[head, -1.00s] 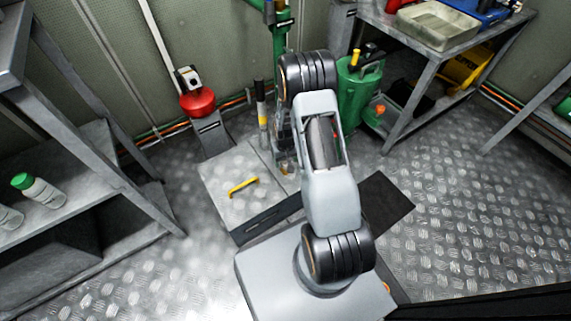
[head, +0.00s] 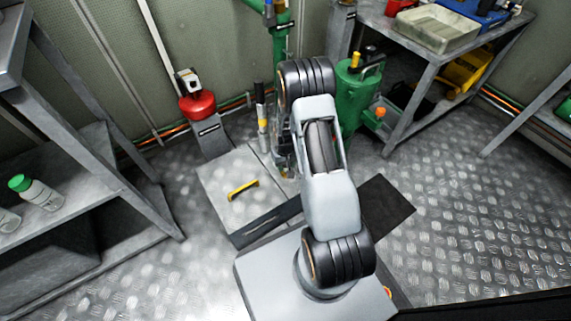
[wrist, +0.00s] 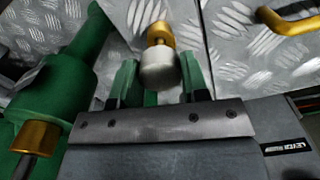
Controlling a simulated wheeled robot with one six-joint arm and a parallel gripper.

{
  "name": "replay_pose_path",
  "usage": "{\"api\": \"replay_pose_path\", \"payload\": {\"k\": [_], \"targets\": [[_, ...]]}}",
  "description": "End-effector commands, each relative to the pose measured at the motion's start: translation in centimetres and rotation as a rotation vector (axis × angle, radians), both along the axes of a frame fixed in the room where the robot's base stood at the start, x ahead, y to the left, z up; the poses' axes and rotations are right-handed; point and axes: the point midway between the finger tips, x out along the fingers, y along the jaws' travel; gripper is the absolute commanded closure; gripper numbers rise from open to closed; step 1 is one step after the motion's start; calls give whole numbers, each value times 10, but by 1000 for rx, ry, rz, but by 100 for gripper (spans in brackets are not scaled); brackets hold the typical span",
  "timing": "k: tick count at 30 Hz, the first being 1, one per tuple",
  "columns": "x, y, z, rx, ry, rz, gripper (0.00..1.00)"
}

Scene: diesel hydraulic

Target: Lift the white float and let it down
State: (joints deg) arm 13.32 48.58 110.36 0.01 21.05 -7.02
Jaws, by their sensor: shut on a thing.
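The white float (wrist: 158,70) is a short, pale, rounded cylinder with a brass piece (wrist: 160,34) at its far end. It sits between the two green fingers of my gripper (wrist: 158,83) in the wrist view. My gripper is shut on it. Whether the float hangs free or still touches something below cannot be told. In the head view my arm hides most of the gripper and the float.
Green pipework (wrist: 65,85) with a brass fitting (wrist: 36,137) lies close left of my gripper. A floor plate with a yellow handle (head: 243,189) lies left of my arm. A green can (head: 356,98) and a metal bench (head: 420,68) stand right. Patterned floor at right is clear.

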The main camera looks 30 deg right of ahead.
Motion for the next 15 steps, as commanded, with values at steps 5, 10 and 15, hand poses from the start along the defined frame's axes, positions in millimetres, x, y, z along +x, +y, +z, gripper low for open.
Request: {"api": "replay_pose_path", "payload": {"k": [5, 10, 15], "targets": [[0, 0, 0, 0, 0, 0, 92], [0, 0, 1, 0, 0, 0, 100], [0, 0, 18, 0, -1, 0, 100]]}}
